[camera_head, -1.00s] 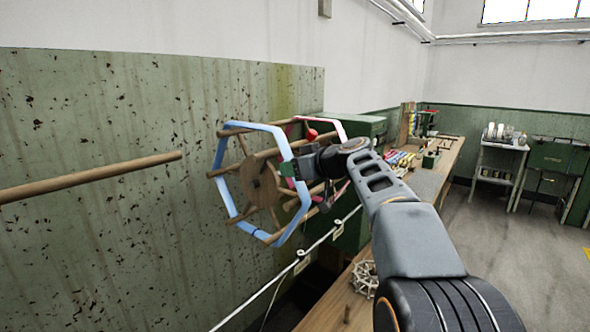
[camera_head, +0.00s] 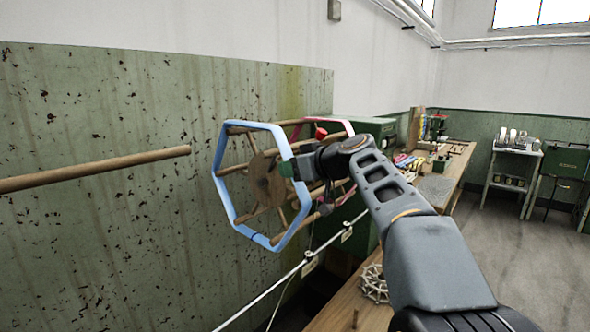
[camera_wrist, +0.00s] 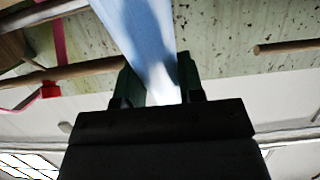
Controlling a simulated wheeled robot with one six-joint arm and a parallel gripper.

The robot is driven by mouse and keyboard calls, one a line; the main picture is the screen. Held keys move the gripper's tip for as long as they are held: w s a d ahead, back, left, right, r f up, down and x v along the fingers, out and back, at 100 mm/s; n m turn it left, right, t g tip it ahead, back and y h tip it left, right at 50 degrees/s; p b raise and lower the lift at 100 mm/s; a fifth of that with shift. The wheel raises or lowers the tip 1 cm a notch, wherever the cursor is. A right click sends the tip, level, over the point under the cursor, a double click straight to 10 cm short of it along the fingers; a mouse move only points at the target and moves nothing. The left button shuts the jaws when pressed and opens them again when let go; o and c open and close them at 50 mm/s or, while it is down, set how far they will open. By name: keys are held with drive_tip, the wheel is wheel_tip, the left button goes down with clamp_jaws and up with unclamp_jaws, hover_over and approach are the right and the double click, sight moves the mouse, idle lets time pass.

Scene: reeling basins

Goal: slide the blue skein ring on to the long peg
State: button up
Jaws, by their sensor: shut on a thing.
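The blue skein ring (camera_head: 222,186) is a light blue hexagonal band at the near end of a wooden reel (camera_head: 264,180) with spokes and bars. My gripper (camera_head: 290,169) is shut on the ring's right side. In the wrist view the blue band (camera_wrist: 138,30) runs down between the two dark green fingers (camera_wrist: 160,85). The long peg (camera_head: 100,167) is a wooden rod coming in from the left edge, its free end pointing at the reel with a gap between. The peg's tip also shows in the wrist view (camera_wrist: 285,46).
A pink ring (camera_head: 340,124) sits farther back on the reel, near a red knob (camera_head: 321,133). A green cabinet (camera_head: 372,128) stands behind. A workbench (camera_head: 455,175) with tools runs back at right. A white rail (camera_head: 270,290) crosses below the reel.

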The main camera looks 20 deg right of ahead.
drive_tip(key=shift+s+a+b, duration=0.5)
drive_tip(key=shift+a+b, duration=0.05)
drive_tip(key=shift+a, duration=0.2)
drive_tip(key=shift+s+a+b, duration=0.45)
drive_tip(key=shift+a+b, duration=0.1)
drive_tip(key=shift+a, duration=0.15)
drive_tip(key=s+a+b, duration=0.2)
drive_tip(key=s+a, duration=0.2)
drive_tip(key=a, duration=0.2)
idle(0.4)
idle(0.3)
drive_tip(key=s+a, duration=0.3)
drive_tip(key=a, duration=0.2)
drive_tip(key=shift+s+a+r, duration=0.35)
idle(0.3)
drive_tip(key=shift+a, duration=0.1)
